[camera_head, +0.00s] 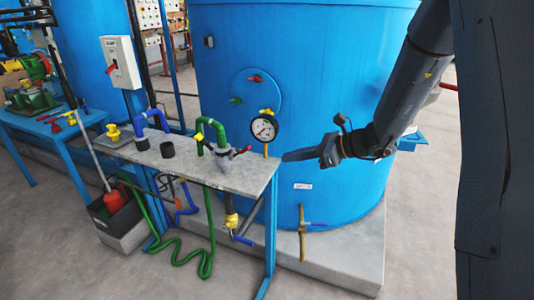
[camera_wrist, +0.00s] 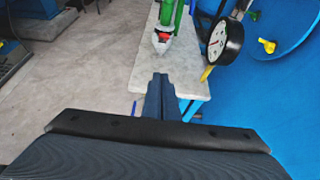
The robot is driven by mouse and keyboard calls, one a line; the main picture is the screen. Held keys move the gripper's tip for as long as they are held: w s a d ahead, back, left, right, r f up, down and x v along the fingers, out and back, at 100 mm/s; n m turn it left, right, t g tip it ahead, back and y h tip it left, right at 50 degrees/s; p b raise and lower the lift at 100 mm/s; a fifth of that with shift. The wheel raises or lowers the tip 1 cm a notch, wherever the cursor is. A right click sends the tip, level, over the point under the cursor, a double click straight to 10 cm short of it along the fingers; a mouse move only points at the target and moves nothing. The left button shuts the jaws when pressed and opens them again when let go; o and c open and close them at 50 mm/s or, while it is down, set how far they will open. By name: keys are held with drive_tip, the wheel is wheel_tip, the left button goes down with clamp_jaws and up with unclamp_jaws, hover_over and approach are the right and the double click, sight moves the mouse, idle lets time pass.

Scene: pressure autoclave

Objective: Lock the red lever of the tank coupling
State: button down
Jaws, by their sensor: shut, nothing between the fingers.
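The tank coupling (camera_head: 227,158) is a grey fitting at the end of a green hose (camera_head: 212,128) on the grey bench top. A small red lever (camera_head: 243,149) sticks out at its right side. In the wrist view the coupling (camera_wrist: 162,46) stands ahead, with the red lever (camera_wrist: 163,37) small on it. Whether the lever is locked cannot be told. My gripper (camera_head: 285,157) is shut and empty, right of the coupling near the bench's right end and apart from the lever. The wrist view also shows its closed fingers (camera_wrist: 160,78) pointing towards the coupling.
The blue tank (camera_head: 310,95) rises behind the bench (camera_head: 185,161). Two black cups, a blue hose (camera_head: 152,120) and yellow fittings occupy the bench's left. Floor in front is mostly clear.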

drive_tip(key=p+x, duration=0.1)
drive_tip(key=x, duration=0.9)
drive_tip(key=shift+s+a+p, duration=0.1)
drive_tip(key=shift+a+p, duration=0.05)
drive_tip(key=shift+p, duration=0.25)
drive_tip(key=shift+w+a+r+p, duration=0.25)
drive_tip(key=shift+a+r+p, duration=0.2)
drive_tip(key=shift+r, duration=0.35)
drive_tip(key=shift+w+a+r+p, duration=0.3)
drive_tip(key=shift+a+r, duration=0.2)
drive_tip(key=shift+r, duration=0.3)
